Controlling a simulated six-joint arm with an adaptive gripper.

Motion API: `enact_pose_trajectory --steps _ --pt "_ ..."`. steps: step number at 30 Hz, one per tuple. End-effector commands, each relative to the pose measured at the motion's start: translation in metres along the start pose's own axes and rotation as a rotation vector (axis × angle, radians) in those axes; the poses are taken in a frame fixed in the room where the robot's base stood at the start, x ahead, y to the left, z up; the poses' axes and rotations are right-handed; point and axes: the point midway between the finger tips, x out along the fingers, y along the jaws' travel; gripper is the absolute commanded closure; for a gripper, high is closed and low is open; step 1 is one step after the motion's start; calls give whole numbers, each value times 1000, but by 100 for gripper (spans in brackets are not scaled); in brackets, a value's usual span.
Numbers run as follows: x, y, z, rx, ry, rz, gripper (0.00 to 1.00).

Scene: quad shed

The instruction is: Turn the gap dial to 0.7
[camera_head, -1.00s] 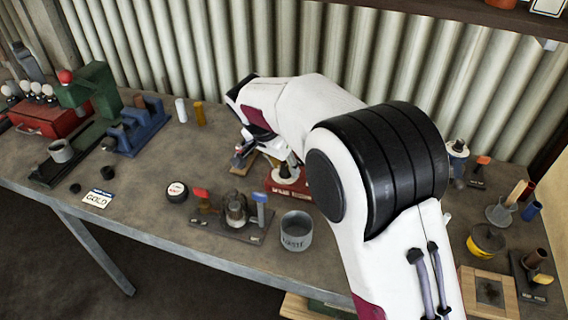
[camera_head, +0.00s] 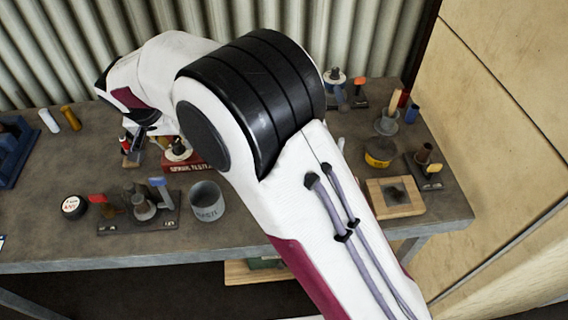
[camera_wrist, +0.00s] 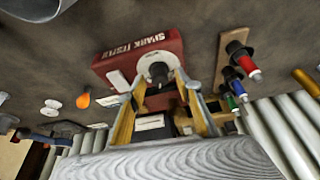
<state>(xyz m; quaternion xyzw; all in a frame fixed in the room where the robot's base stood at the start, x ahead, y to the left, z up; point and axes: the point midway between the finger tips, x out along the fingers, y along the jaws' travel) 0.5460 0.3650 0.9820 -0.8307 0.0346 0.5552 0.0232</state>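The red spark tester (camera_wrist: 120,68) lies in the upper middle of the wrist view, its white lettering upside down. On it is a pale round dial (camera_wrist: 150,60) with a dark knob (camera_wrist: 160,75) in the middle. I cannot read any scale marks. My gripper (camera_wrist: 161,84) has its two yellowish fingers apart, one on each side of the knob; contact with it cannot be made out. In the head view the tester (camera_head: 196,163) shows partly behind my arm, with the pale dial (camera_head: 178,152) on top. The fingers are hidden there.
A grey cup (camera_head: 207,203) and a fixture with red and blue levers (camera_head: 138,222) stand in front of the tester. A small block with coloured plugs (camera_wrist: 236,60) is beside it. A yellow tin (camera_head: 379,153) and a wooden tray (camera_head: 410,208) are at the right. A corrugated wall runs behind.

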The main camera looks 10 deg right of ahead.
Motion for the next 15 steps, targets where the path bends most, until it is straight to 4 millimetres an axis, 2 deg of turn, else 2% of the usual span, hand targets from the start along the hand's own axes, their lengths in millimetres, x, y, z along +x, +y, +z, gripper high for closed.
enact_pose_trajectory --steps 15 --pt "0 2 0 -190 0 -79 66"
